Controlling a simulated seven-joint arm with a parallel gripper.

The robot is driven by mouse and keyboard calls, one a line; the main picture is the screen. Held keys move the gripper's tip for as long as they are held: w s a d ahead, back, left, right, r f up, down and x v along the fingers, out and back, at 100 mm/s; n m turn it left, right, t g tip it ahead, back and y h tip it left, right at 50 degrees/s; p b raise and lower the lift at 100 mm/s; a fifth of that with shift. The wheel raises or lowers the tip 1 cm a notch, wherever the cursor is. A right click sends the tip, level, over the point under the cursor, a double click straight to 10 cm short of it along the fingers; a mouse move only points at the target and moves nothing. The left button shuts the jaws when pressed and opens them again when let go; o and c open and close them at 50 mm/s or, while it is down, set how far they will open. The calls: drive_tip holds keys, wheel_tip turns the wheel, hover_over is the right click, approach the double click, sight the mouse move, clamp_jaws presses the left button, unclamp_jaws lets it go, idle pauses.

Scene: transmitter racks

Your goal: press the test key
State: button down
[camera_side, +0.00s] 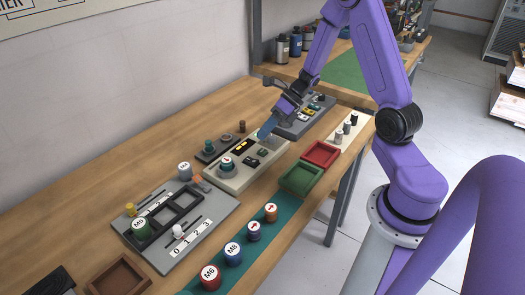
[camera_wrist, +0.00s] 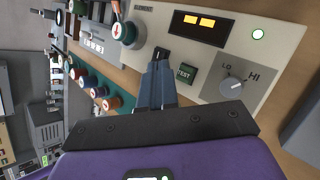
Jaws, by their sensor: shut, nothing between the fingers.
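The test key (camera_wrist: 186,73) is a small dark green square key marked TEST on a cream panel (camera_wrist: 204,90). It shows in the wrist view just right of my fingertips. My gripper (camera_wrist: 158,66) is shut and empty, its blue-grey fingers over the panel beside the key, near a black switch (camera_wrist: 160,53). I cannot tell whether the tips touch the panel.
In the side view, red (camera_side: 334,158) and green (camera_side: 308,191) trays stand right of the panel.

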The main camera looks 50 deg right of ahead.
sight(265, 149)
drive_tip(key=shift+f, duration=1.25)
idle(1.2)
drive_tip(key=shift+f, duration=0.45)
drive_tip(key=shift+f, duration=0.45)
idle(0.6)
drive_tip(key=shift+r, duration=0.9)
drive_tip(key=shift+r, duration=0.1)
drive_tip(key=shift+r, duration=2.4)
